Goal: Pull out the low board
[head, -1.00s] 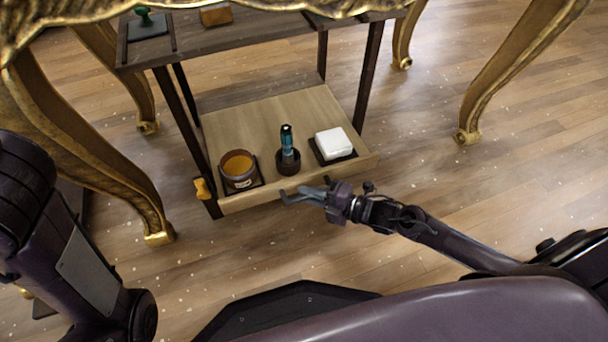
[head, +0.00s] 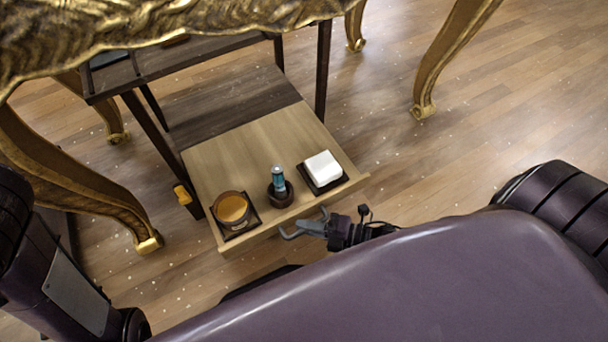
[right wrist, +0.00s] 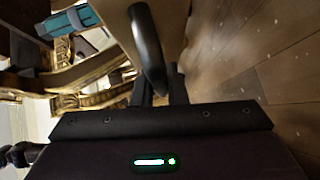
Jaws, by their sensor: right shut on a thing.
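The low board (head: 235,160) is a pale wooden pull-out in the bottom of a dark stand, under the gilt console. It sticks well out towards me, with the dark lower shelf (head: 235,105) bare behind it. An amber jar (head: 232,208) on a dark mat, a teal bottle (head: 278,179) in a round dark holder and a white block (head: 323,168) on a dark tray stand on the board. My left gripper is out of view.
The console's gilt edge (head: 150,35) overhangs the stand. Gilt legs stand at the left (head: 75,195) and right (head: 440,60). A yellow piece (head: 182,194) sits on the stand's front left post. Wooden floor right of the board is clear.

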